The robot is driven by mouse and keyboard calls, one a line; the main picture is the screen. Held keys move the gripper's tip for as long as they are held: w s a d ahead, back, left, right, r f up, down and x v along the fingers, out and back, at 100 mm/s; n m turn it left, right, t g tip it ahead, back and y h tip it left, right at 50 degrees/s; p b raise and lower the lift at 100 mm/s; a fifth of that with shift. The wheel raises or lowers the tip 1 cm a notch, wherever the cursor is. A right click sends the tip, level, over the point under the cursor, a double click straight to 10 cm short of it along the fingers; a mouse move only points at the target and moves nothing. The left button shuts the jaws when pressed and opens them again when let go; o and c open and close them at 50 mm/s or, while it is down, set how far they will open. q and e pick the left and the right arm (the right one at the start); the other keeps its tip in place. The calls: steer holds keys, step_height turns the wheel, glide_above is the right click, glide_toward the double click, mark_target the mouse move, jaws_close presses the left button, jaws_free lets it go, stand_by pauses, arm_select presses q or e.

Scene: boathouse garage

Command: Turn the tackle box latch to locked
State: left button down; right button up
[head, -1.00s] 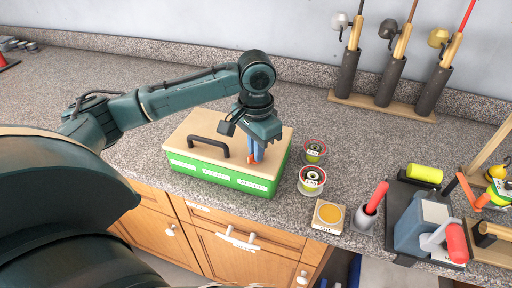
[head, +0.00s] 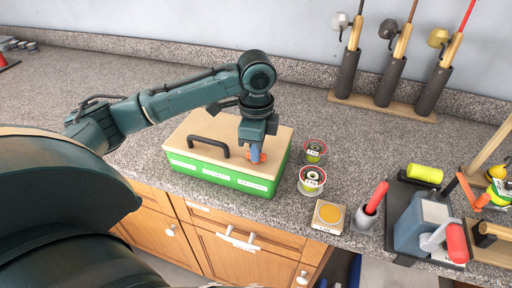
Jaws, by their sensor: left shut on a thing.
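The tackle box is green with a tan lid (head: 180,138) and a dark carry handle (head: 208,146), and it sits near the counter's front edge. The orange latch (head: 262,157) is on the right part of the lid. My left gripper (head: 256,155) points down onto the lid and is shut on the latch. Its fingers partly hide the latch, so its exact angle is hard to tell. My right gripper is not in view.
Two line spools (head: 312,180) stand close to the right of the box. A small wooden block with a yellow disc (head: 328,215), a red-handled tool (head: 374,198) and a blue-grey vise-like device (head: 422,225) are further right. The counter behind the box is clear.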

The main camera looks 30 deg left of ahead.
arm_select(q)
steer(key=shift+m, duration=0.6)
steer(key=c, duration=1.5)
jaws_free()
steer(key=shift+c, duration=0.2)
steer(key=shift+r, duration=0.15)
step_height(320, 180, up, 13)
